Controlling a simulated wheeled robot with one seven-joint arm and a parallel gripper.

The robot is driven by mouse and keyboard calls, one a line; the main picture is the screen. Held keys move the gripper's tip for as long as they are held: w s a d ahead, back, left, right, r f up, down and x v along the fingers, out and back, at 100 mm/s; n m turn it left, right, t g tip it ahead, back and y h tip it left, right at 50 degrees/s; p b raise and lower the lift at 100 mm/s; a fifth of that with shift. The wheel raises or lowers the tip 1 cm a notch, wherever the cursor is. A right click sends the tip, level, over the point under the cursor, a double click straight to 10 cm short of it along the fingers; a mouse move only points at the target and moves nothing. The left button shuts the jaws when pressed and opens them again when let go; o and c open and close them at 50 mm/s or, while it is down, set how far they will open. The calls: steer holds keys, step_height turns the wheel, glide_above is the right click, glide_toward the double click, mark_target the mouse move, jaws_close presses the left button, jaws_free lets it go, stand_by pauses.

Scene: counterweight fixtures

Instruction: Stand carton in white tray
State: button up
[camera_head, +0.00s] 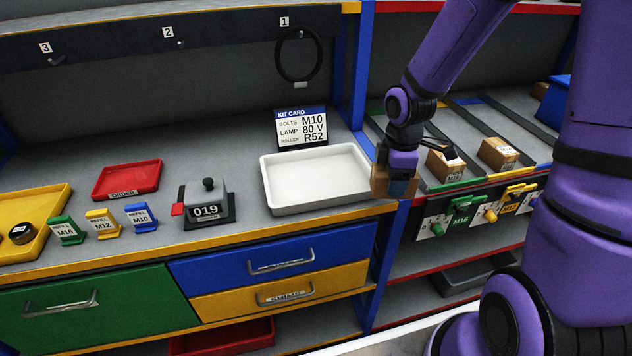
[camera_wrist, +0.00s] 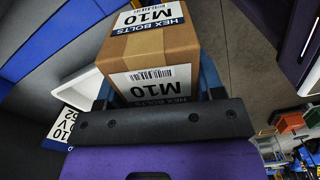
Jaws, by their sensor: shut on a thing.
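My gripper (camera_head: 394,184) is shut on a brown carton (camera_head: 381,184) and holds it at the right end of the white tray. In the wrist view the carton (camera_wrist: 158,50) fills the jaws, with labels reading M10 and HEX BOLTS. The white tray (camera_head: 270,190) is empty and sits on the grey bench. Part of the tray (camera_wrist: 83,88) shows at the left in the wrist view. The head view does not show clearly whether the carton is over the tray's rim or just beside it.
A kit card (camera_head: 302,127) reading M10 stands behind the tray. A counter reading 019 (camera_head: 207,205) stands left of it. Two more cartons, the nearer (camera_head: 445,166) and the farther (camera_head: 498,153), sit on the rack at right. A blue post (camera_head: 362,70) rises behind the tray's right end.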

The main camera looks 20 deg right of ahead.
steer(key=w+a+n, duration=0.1)
steer(key=w+a, duration=0.1)
steer(key=w, duration=0.1)
steer(key=w+a+f+n, duration=0.1)
steer(key=w+a, duration=0.1)
steer(key=w, duration=0.1)
steer(key=w+a+f+n, duration=0.1)
steer(key=w+a, duration=0.1)
steer(key=w, duration=0.2)
steer(key=shift+w+a, duration=0.1)
steer(key=shift+a, duration=0.25)
steer(key=shift+f, duration=1.75)
steer(key=shift+f, duration=0.15)
steer(key=o, duration=1.2)
steer(key=shift+c, duration=0.2)
